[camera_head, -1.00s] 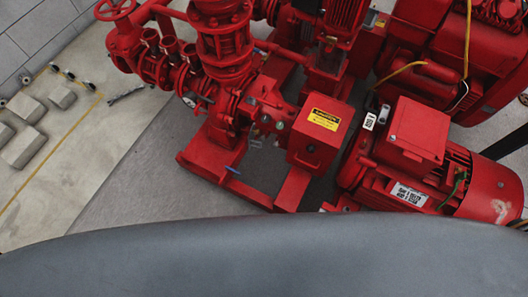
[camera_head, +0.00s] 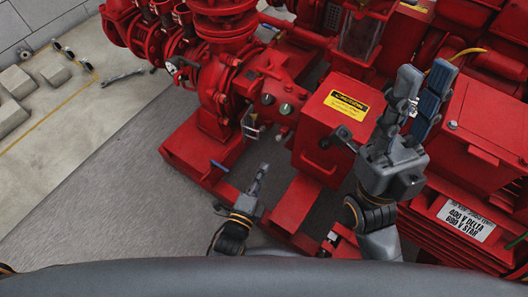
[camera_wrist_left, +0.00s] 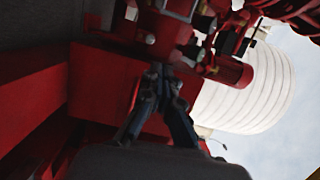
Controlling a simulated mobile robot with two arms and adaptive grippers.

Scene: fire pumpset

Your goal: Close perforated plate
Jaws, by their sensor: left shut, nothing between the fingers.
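No perforated plate can be picked out with certainty. A framed, see-through or mesh-like panel (camera_head: 361,36) stands upright on the red machine at the upper middle, its holes too small to tell. My left gripper (camera_head: 263,168) is low in the middle of the head view, shut and empty, in front of the red base frame. In the left wrist view its fingertips (camera_wrist_left: 158,74) meet in front of dark red metal. My right gripper (camera_head: 426,70) is raised on the right, fingers apart and pointing up, in front of the red motor. Nothing shows between its fingers.
A red box (camera_head: 320,150) with a yellow caution label stands between my grippers. Red pump pipes (camera_head: 225,70) rise at the upper left. A motor box (camera_head: 490,125) is at the right. Grey floor (camera_head: 110,210) lies clear at the left, with concrete blocks (camera_head: 17,82) beyond.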

